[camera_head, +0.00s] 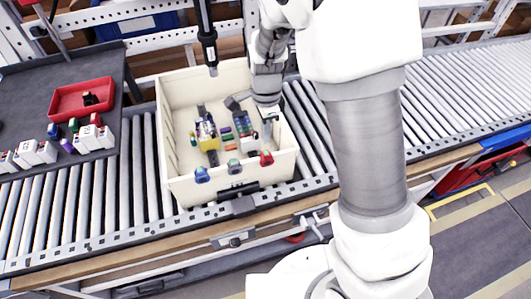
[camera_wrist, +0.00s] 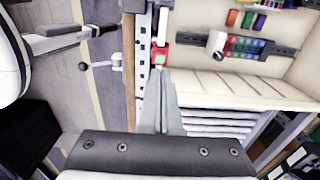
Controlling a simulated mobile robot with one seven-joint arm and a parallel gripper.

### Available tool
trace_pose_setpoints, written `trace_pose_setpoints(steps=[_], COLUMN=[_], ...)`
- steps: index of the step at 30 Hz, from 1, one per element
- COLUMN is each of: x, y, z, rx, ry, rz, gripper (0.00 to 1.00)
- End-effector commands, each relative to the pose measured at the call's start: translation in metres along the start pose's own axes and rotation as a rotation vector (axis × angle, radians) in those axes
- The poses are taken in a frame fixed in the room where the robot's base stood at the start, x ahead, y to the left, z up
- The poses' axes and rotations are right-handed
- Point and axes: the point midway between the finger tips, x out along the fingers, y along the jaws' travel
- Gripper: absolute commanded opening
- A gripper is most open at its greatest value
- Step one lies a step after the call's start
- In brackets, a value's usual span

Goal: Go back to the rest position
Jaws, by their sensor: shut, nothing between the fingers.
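My gripper (camera_head: 269,117) hangs over the right side of a cream bin (camera_head: 180,85), pointing down. In the wrist view my gripper (camera_wrist: 164,75) has its fingers together with nothing between them. The fingertips show close to the bin's edge there; I cannot tell whether they touch it. A black screwdriver (camera_head: 208,47) hangs upright above the bin's back wall, to the left of my gripper and apart from it. My arm hides part of the bin's right side.
A red tray (camera_head: 70,98) lies on a dark table at left. A metal rail (camera_head: 220,235) edges the conveyor.

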Motion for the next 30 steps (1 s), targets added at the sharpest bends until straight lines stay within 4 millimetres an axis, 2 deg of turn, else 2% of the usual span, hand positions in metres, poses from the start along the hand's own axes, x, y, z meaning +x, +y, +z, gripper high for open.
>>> trace_pose_setpoints(steps=[10,14,17,20,24,30], x=[0.000,-0.010,-0.031,-0.061,-0.103,-0.152], y=[0.000,0.002,0.008,0.019,0.040,0.078], z=[0.000,-0.002,-0.008,-0.016,-0.027,-0.042], rx=[0.000,-0.026,-0.088,-0.187,-0.348,-0.578], ry=[0.000,-0.007,-0.020,-0.030,-0.026,0.022], rz=[0.000,-0.013,-0.041,-0.084,-0.150,-0.239], gripper=[0.00,0.00,0.00,0.00,0.00,0.00])
